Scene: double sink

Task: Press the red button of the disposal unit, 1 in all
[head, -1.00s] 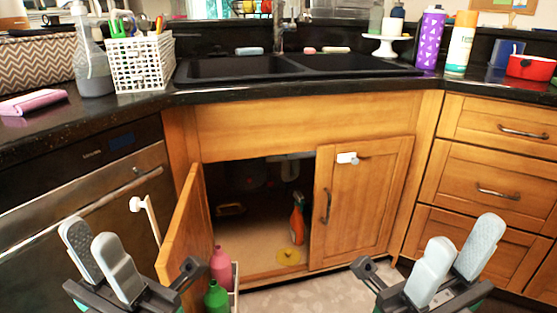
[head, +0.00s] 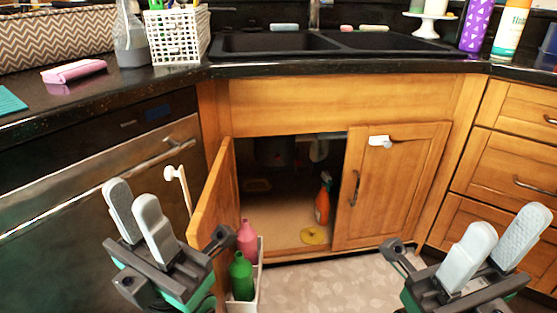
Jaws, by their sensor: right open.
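The disposal unit (head: 272,151) is a dark shape in shadow under the sink, inside the open cabinet. I cannot make out its red button clearly. My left gripper (head: 132,197) is at the lower left, in front of the dishwasher and left of the open cabinet door; its fingers look apart and empty. My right gripper (head: 508,222) is at the lower right, in front of the drawers, open and empty. Both are well apart from the disposal unit.
The left cabinet door (head: 214,200) stands open toward me, with a rack holding a pink bottle (head: 247,238) and a green bottle (head: 241,277). The right door (head: 392,188) is shut. An orange spray bottle (head: 322,203) and yellow disc (head: 313,236) are on the cabinet floor.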

